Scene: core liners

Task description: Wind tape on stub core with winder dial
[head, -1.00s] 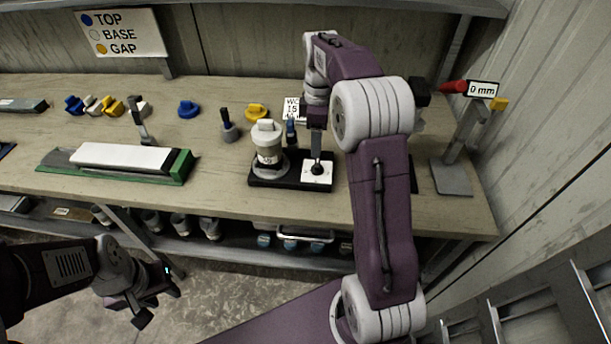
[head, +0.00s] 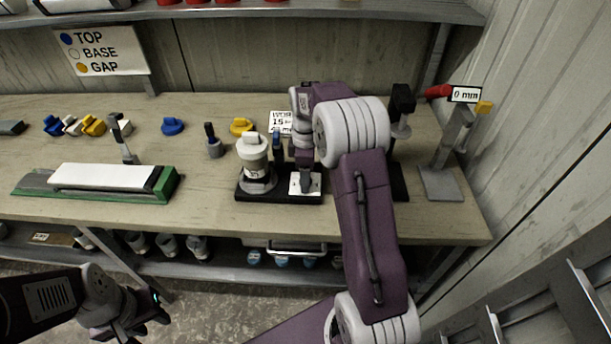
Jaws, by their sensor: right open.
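The winder has a black base (head: 280,199) on the bench. A whitish stub core (head: 253,157) with a white top stands upright on its left end. At its right end is a white square dial plate (head: 315,187). My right gripper (head: 305,183) points down over this plate, with its jaws open. The knob is hidden behind the gripper, so contact cannot be told. My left gripper (head: 138,317) hangs low at the lower left, in front of the bench and away from the winder; its jaw gap is unclear.
A white block on a green-ended tray (head: 165,186) lies to the left. Blue (head: 172,126) and yellow (head: 241,126) pieces stand behind. A small sign (head: 281,120) is partly covered by my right arm. A "0 mm" gauge stand (head: 440,182) is at the right.

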